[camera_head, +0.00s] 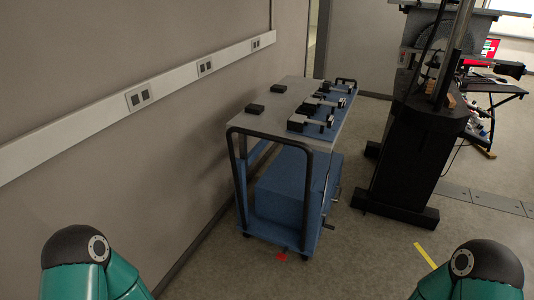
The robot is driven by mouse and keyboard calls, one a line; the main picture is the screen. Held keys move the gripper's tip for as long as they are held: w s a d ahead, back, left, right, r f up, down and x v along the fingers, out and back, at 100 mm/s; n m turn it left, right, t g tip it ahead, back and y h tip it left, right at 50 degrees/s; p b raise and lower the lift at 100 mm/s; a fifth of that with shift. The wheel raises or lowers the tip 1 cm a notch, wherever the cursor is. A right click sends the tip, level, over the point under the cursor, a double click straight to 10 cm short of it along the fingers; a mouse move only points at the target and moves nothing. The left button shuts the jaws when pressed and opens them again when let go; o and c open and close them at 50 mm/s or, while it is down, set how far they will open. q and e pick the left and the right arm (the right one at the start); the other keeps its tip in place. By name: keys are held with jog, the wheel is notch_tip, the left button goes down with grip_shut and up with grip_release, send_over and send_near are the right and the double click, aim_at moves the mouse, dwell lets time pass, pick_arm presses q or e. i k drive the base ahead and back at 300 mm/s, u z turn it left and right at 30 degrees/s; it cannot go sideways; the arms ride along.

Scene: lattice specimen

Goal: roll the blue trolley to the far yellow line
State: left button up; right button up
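The blue trolley (288,193) stands upright on the floor in the middle of the head view, close alongside the left wall. It has a grey top, a blue lower shelf with a blue box on it, and a black tubular handle (270,136) at its near end. A yellow line (425,255) lies on the floor at the lower right. A small yellow strip (484,152) shows farther back at the right; I cannot tell if it is a floor line. Neither gripper is in view; only my teal arm links show at the bottom corners.
Several black and grey fixtures lie on the trolley's top. A black machine on a wide foot (397,207) stands just right of the trolley. A dark table (494,86) is behind it. A red mark (281,257) is on the floor by the trolley's near end. Floor in front is clear.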

aim_at(292, 195)
jog(key=u, duration=0.05)
jog(key=k, duration=0.2)
jog(key=z, duration=0.75)
jog(key=i, duration=1.45)
jog(key=u, duration=0.65)
